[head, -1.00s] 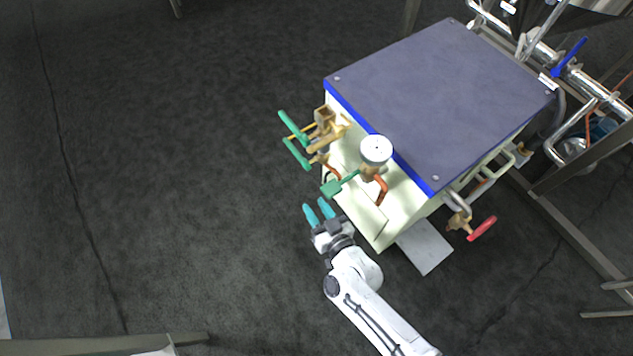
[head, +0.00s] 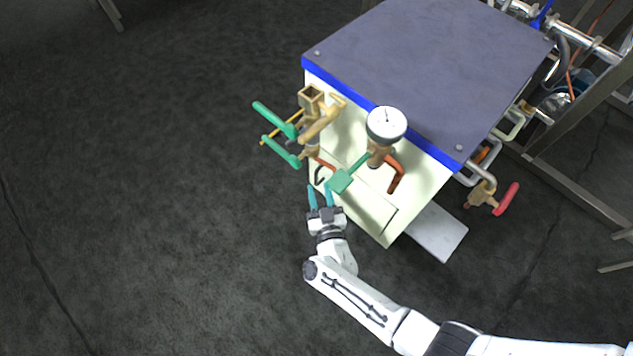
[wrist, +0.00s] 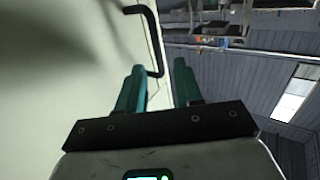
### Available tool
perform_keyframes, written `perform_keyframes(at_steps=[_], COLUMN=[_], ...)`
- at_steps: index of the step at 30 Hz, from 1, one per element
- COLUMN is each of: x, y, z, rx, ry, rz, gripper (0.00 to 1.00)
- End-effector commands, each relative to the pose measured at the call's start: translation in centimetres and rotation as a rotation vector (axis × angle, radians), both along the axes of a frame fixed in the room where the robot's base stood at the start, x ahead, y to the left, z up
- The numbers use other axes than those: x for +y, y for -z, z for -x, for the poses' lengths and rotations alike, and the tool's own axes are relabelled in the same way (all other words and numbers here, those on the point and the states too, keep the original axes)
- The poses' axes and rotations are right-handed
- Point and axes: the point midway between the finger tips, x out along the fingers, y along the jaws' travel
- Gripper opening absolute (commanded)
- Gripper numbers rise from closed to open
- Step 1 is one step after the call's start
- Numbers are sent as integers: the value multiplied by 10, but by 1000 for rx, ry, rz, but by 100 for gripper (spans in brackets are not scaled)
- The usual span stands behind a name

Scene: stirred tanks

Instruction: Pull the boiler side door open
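The boiler (head: 345,130) is a cream box with a dark top and blue trim. Its side door (head: 365,208) is the low cream panel on the near face and looks shut. A black bar handle (head: 318,176) sits at the door's left end; it also shows in the wrist view (wrist: 154,35). My gripper (head: 320,189) is open and empty, with teal fingers just short of the handle. In the wrist view the handle's lower end lines up with the gap between my fingertips (wrist: 159,67). I cannot tell whether the bar is between them.
Green-handled valves (head: 283,140) stick out from the boiler above and left of my gripper. A pressure gauge (head: 386,124) and a green lever (head: 342,180) stand close over the door. A red-handled valve (head: 507,199) is at the right. The dark floor at left is clear.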

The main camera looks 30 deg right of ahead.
Motion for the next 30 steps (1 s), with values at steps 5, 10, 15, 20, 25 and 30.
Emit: perform_keyframes(at_steps=[5,10,15,20,25,30], x=[-8,-11,-11,-11,-11,-11], y=[2,1,0,0,0,0], z=[-25,-36,-38,-37,-37,-37], rx=[0,0,1,1,1,1], ry=[2,1,0,0,0,0], rz=[-1,-1,0,0,0,0], gripper=[35,35,35,33,17,1])
